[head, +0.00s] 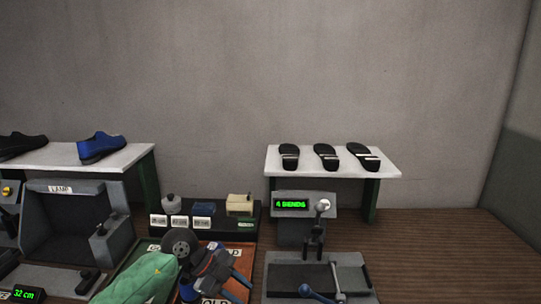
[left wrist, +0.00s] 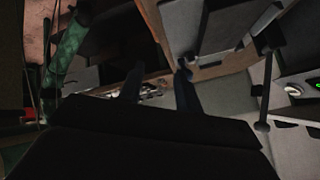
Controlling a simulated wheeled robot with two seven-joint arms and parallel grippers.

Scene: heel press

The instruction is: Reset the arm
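My left gripper shows in the left wrist view (left wrist: 158,88) as two dark fingers standing apart with nothing visible between them. The press with the green "4 BENDS" display (head: 292,204) stands right of centre in the head view.
A white shelf (head: 390,170) with three black soles stands behind the press. Another shelf (head: 135,157) at left holds a black and a blue shoe (head: 101,147). A "LAMP" machine (head: 65,220) stands at left.

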